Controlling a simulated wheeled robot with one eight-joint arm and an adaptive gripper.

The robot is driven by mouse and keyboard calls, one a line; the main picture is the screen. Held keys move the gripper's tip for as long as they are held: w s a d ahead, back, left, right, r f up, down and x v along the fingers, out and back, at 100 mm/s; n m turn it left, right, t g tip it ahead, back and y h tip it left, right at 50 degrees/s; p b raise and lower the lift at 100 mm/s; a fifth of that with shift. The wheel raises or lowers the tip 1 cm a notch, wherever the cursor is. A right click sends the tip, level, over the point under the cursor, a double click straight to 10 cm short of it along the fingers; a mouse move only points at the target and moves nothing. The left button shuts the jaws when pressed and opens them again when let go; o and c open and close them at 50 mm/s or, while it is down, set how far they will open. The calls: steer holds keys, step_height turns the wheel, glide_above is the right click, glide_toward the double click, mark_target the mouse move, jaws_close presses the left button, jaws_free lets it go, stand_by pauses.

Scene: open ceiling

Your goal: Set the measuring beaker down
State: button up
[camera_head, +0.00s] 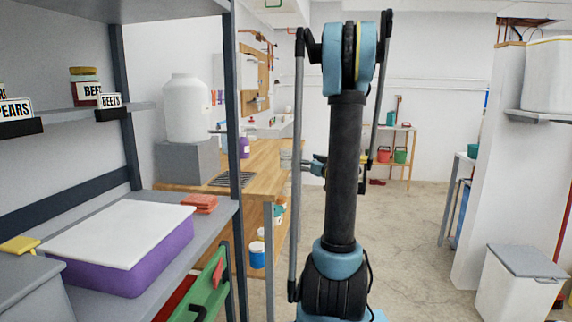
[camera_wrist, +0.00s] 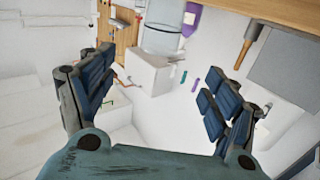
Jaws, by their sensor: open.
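A clear, pale cylinder that looks like the measuring beaker (camera_head: 285,158) is at the right end of the wooden counter (camera_head: 262,170) in the head view, partly behind my arm. It appears to stand on the counter, but its base is not clear. In the wrist view, which looks upside down, the clear beaker (camera_wrist: 161,38) is at the top middle, beyond the fingertips and not touched by them. My gripper (camera_head: 307,165) is small and partly hidden by my arm in the head view. In the wrist view my gripper (camera_wrist: 160,85) has its fingers wide apart with nothing between them.
A purple bottle (camera_head: 244,147) stands on the counter; it is beside the beaker in the wrist view (camera_wrist: 191,20). A large white jug (camera_head: 187,108) stands on a grey block. A metal shelf with a purple tub (camera_head: 135,262) fills the left. Open floor (camera_head: 410,240) lies right.

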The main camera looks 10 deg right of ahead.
mark_target(286, 152)
steer(key=x, duration=1.6)
steer(key=shift+w+r, duration=0.1)
steer(key=shift+w, duration=0.1)
steer(key=c, duration=1)
steer(key=shift+r, duration=0.1)
